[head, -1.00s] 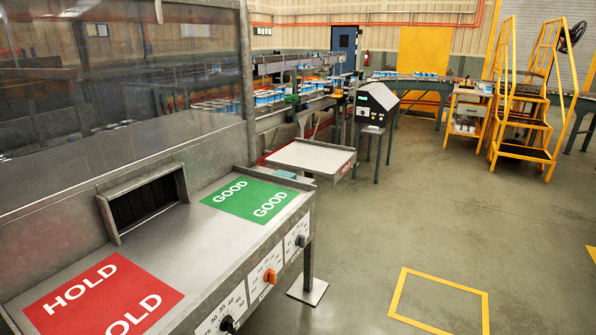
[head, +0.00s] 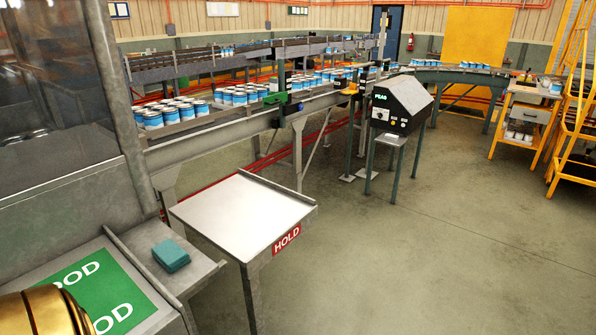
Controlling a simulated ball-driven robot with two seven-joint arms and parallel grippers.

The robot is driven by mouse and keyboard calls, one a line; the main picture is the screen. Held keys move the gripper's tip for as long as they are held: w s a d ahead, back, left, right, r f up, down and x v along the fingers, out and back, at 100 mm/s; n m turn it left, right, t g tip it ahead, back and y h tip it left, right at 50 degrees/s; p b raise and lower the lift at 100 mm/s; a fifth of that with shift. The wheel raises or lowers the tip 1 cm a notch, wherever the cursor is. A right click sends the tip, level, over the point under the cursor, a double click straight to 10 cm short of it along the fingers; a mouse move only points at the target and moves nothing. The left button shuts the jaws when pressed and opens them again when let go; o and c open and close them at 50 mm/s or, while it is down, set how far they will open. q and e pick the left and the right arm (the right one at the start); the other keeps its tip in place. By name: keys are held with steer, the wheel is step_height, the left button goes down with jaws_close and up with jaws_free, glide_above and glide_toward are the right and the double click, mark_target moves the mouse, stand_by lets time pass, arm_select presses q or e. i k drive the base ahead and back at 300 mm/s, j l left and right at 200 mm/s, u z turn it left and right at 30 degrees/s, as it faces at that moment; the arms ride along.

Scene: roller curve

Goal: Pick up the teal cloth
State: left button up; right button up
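The teal cloth (head: 171,255) is a small, folded, block-like pad. It lies on the grey metal ledge at the right end of the bench, just beyond a raised metal strip (head: 140,268) that separates it from the green GOOD panel (head: 88,290). Nothing covers the cloth. Neither of my grippers shows in the head view, so nothing is seen touching the cloth.
A HOLD side table (head: 243,213) with a bare top stands right of the cloth. Behind it runs a conveyor (head: 225,125) with blue-and-white cans. A dark control box (head: 402,101) stands farther back. The floor (head: 430,240) at right is clear.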

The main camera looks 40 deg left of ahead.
mark_target(169, 255)
steer(key=i+u, duration=0.35)
steer(key=i+l+u, duration=0.3)
steer(key=i, duration=0.2)
steer(key=i+l+u, duration=0.35)
steer(key=i+u, duration=0.1)
steer(key=u, duration=2.7)
